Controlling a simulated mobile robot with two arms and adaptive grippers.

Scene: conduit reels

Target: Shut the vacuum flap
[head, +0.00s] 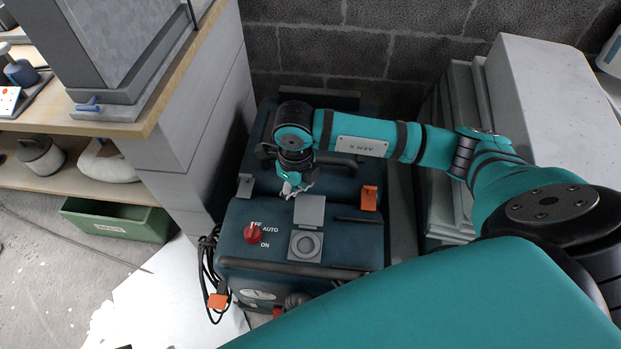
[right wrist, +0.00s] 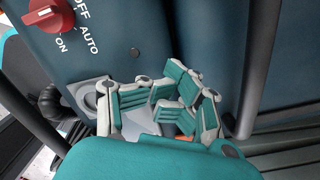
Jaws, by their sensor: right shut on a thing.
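The vacuum (head: 335,225) is a dark blue box with a red knob (head: 252,233) marked AUTO and ON. Its grey flap (head: 309,210) stands open, hinged back behind the round grey socket (head: 305,246), which is uncovered. My right gripper (head: 291,189) is at the far left corner of the flap, fingers down. In the right wrist view its fingers (right wrist: 172,108) are closed together over the light grey flap (right wrist: 142,124), partly hiding it; the socket (right wrist: 90,98) shows beside them. My left gripper is not in view.
An orange latch (head: 368,197) is on the vacuum's right side. Black cables (head: 208,265) hang at its left. A wooden bench (head: 155,105) with a green crate (head: 115,219) below stands left. A pale grey block (head: 550,90) stands right, and a block wall behind.

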